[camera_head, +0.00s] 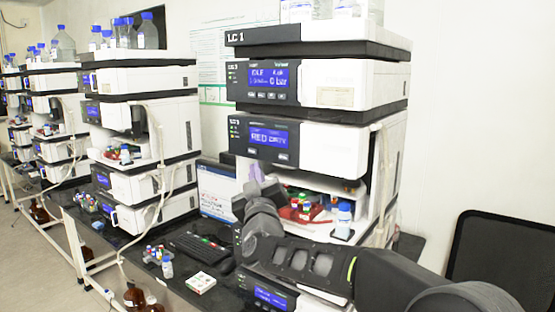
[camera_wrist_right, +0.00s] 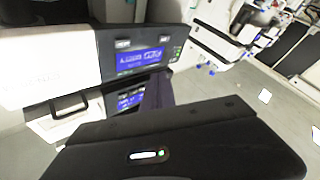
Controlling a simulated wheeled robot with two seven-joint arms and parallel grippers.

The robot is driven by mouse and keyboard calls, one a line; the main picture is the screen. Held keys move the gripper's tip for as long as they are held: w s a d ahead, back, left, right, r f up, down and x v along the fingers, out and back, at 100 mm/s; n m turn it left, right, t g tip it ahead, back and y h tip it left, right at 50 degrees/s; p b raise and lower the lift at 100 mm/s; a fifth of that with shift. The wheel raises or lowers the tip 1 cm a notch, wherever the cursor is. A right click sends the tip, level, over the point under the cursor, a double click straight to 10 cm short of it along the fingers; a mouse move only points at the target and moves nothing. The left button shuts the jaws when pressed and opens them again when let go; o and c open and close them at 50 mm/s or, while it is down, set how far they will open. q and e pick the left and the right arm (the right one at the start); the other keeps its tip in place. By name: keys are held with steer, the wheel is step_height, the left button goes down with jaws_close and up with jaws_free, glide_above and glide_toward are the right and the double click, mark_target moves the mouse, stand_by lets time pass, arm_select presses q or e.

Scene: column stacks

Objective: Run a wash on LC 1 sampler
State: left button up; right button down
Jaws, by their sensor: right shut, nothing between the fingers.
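The LC 1 stack (camera_head: 318,37) stands right of centre in the head view. Its top display (camera_head: 270,77) reads IDLE and 0 bar. The display below it (camera_head: 270,140) seems to read "RED DRTY", though the text is blurred. Beneath is an open sampler bay with a red tray (camera_head: 300,213) and vials. My right gripper (camera_head: 257,176) is shut and empty, before the left side of this bay and below the second display. In the right wrist view, a lit blue display (camera_wrist_right: 140,59) with small buttons lies beyond the fingers (camera_wrist_right: 158,92); its text is unreadable. My left gripper is out of view.
A small bottle with a blue cap (camera_head: 344,216) stands at the bay's right. A keyboard (camera_head: 200,247), a white box (camera_head: 201,283) and a vial rack (camera_head: 155,254) lie on the dark bench. Tubing (camera_head: 382,185) hangs at the stack's right. Other stacks (camera_head: 150,77) stand left.

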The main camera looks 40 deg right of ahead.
mark_target(284, 157)
steer(key=w+d+b, duration=0.1)
steer(key=w+d, duration=0.1)
steer(key=d, duration=0.6)
steer(key=shift+w, duration=0.25)
stand_by(0.4)
steer(key=shift+d, duration=0.1)
stand_by(1.8)
steer(key=shift+w+d, duration=0.15)
steer(key=shift+d, duration=0.1)
